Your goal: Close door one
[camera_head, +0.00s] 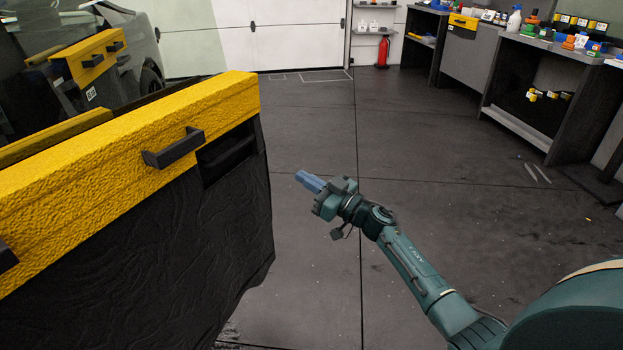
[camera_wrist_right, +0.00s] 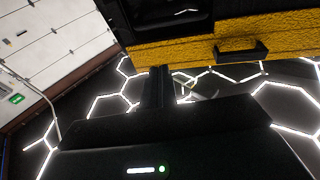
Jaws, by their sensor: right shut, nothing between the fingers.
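A large panel with a yellow textured upper band (camera_head: 110,135) and a wrinkled black lower part (camera_head: 180,245) fills the left of the head view; it appears to be the door. A black handle (camera_head: 175,149) sticks out from the yellow band, beside a dark recess (camera_head: 227,151). My right gripper (camera_head: 307,180) is shut and empty, to the right of the panel's free edge and apart from it. In the wrist view the yellow band (camera_wrist_right: 200,47) and a black handle (camera_wrist_right: 240,50) show at the upper right. My left gripper is not in view.
Dark glass (camera_head: 35,60) behind the panel shows yellow and black parts. A grey car (camera_head: 143,45) stands at the upper left. Workbenches (camera_head: 545,75) with bottles and boxes line the right. A red extinguisher (camera_head: 383,52) hangs at the back. The dark floor (camera_head: 450,180) between is mostly clear.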

